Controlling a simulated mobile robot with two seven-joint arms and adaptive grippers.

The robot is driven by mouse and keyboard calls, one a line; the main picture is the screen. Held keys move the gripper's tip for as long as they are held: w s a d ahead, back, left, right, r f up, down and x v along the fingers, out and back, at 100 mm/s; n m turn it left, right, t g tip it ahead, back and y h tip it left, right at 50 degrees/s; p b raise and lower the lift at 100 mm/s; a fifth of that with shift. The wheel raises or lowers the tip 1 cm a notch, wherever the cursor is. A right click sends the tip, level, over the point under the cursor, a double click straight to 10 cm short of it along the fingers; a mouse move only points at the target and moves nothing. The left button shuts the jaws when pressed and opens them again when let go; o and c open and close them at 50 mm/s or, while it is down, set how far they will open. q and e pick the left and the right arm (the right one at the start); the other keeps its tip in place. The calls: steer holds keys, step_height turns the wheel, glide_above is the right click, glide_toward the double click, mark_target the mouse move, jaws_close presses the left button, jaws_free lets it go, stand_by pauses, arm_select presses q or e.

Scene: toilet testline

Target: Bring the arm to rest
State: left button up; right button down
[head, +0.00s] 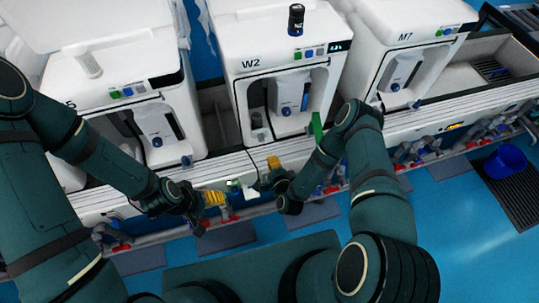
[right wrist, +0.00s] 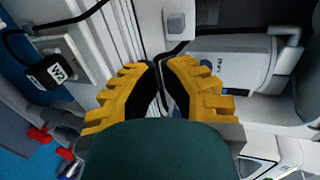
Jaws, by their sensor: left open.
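My left gripper (head: 213,197) shows in the head view by its yellow fingers, just in front of the white bench edge, at the lower left of machine W2. It is open, and I see nothing held in it. My right gripper (head: 273,163) is close to the bench edge below machine W2, its fingers partly hidden by its own arm. In the right wrist view its two yellow ridged fingers (right wrist: 162,85) stand a narrow gap apart with nothing visible between them. Both arms are bent and reach forward over the floor.
White toilet machines stand in a row, with W2 (head: 283,60) in the middle and M7 (head: 405,50) to its right. A black canister (head: 296,19) stands on W2. Pipes with red and blue fittings run below the bench. A blue bucket (head: 506,162) is at the right; blue floor is free in front.

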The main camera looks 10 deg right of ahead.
steer(key=shift+v, duration=1.95)
steer(key=s+a+r+n+g+y, duration=0.3)
steer(key=s+r+n+g, duration=0.9)
steer(key=n, duration=0.3)
steer(key=shift+a+r+n+g, duration=0.3)
steer(key=shift+a+r+n, duration=0.1)
steer(key=shift+r, duration=0.2)
